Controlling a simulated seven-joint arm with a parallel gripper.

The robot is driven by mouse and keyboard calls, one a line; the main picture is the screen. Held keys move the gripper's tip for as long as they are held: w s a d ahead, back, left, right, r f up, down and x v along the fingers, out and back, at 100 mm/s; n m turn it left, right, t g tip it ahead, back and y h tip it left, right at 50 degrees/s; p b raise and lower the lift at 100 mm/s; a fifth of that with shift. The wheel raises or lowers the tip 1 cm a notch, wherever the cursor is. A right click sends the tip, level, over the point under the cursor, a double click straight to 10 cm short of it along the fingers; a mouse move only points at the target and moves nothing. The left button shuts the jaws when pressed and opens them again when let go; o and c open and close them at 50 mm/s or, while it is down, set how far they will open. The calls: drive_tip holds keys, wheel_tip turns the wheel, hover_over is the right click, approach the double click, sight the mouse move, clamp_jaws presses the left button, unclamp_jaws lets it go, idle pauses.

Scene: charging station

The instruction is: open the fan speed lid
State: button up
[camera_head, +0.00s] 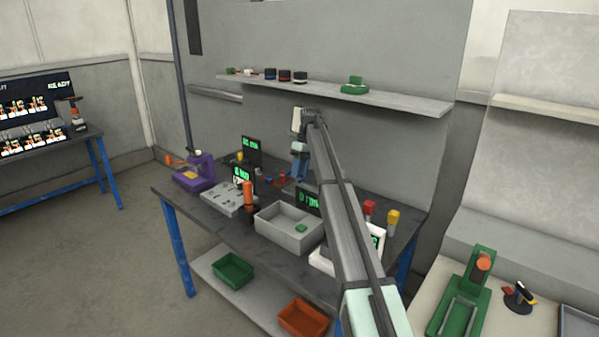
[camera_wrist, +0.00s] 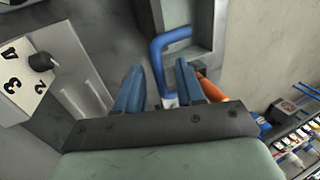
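My gripper (camera_wrist: 160,70) has two blue fingers spread apart in the wrist view. A blue bent handle (camera_wrist: 157,55) on a grey part, probably the fan speed lid (camera_wrist: 207,25), lies ahead of and between the fingertips; I cannot tell whether they touch it. A white panel with numbers and a black knob (camera_wrist: 41,62) is at the left. In the head view my gripper (camera_head: 298,170) points down over the back of the workbench, near a dark display reading rpm (camera_head: 308,200). My arm hides part of this area, and the lid is not clear there.
The workbench (camera_head: 232,228) holds a purple device (camera_head: 195,175), a grey plate with holes (camera_head: 228,199) and a grey tray (camera_head: 283,240). Red and yellow-topped items (camera_head: 392,218) stand right of my arm. A wall shelf (camera_head: 400,104) runs above the bench.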

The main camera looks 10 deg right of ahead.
drive_tip(key=s+a+f+t+h, duration=0.4)
drive_tip(key=s+a+f, duration=0.2)
drive_tip(key=s+a, duration=0.5)
wheel_tip(320, 180, up, 13)
drive_tip(key=s+a, duration=0.2)
drive_tip(key=s+a+f+t, duration=0.1)
drive_tip(key=a+f, duration=0.5)
drive_tip(key=f, duration=0.4)
drive_tip(key=s+a+f+t, duration=0.1)
drive_tip(key=a+f, duration=0.5)
drive_tip(key=f, duration=0.4)
drive_tip(key=shift+s+a+f+t+y, duration=0.3)
drive_tip(key=shift+a+f+y, duration=0.1)
drive_tip(key=shift+c, duration=0.5)
